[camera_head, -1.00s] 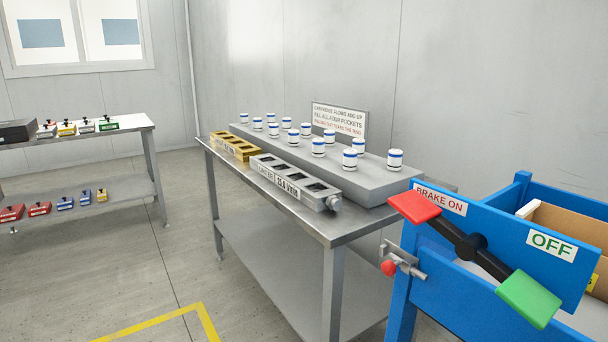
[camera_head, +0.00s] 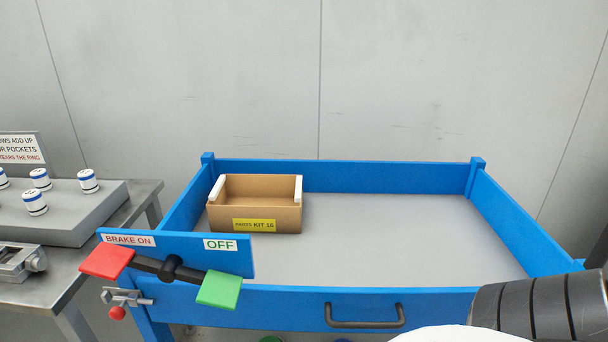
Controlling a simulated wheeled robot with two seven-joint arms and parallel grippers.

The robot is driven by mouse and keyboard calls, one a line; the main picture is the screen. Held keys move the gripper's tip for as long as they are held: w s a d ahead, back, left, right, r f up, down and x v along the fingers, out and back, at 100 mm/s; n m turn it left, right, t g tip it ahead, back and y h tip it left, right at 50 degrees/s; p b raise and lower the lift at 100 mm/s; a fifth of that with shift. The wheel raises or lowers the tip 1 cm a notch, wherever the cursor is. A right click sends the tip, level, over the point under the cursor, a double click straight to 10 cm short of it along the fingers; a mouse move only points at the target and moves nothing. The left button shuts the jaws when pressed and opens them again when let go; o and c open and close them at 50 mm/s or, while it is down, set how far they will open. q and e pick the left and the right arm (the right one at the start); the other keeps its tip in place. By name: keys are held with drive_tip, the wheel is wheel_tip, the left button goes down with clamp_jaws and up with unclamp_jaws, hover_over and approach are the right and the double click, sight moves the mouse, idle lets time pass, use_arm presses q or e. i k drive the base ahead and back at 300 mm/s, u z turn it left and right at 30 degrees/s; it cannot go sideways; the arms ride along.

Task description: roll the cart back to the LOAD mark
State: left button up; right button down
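The blue cart (camera_head: 400,303) stands in front of me against the grey wall, with a grey bed and raised blue sides. Its dark handle (camera_head: 365,316) is on the near side. A brake pedal bar at its near left corner has a red pad (camera_head: 107,262) by the "BRAKE ON" label and a green pad (camera_head: 219,289) by the "OFF" label. The red pad sits higher than the green one. A latch with a red knob (camera_head: 117,312) is below. A dark ribbed part of my arm shows at the lower right. Neither gripper is in view. No LOAD mark shows.
A cardboard box (camera_head: 268,218) labelled "PARTS KIT 16" sits at the left of the cart bed. A metal table (camera_head: 152,192) with a grey block and white-blue cartridges (camera_head: 88,181) stands close to the cart's left. The rest of the cart bed is empty.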

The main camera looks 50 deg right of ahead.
sight(365, 223)
drive_tip(key=u, duration=0.05)
drive_tip(key=k, duration=1.45)
drive_tip(key=z, duration=1.5)
drive_tip(key=i, duration=0.55)
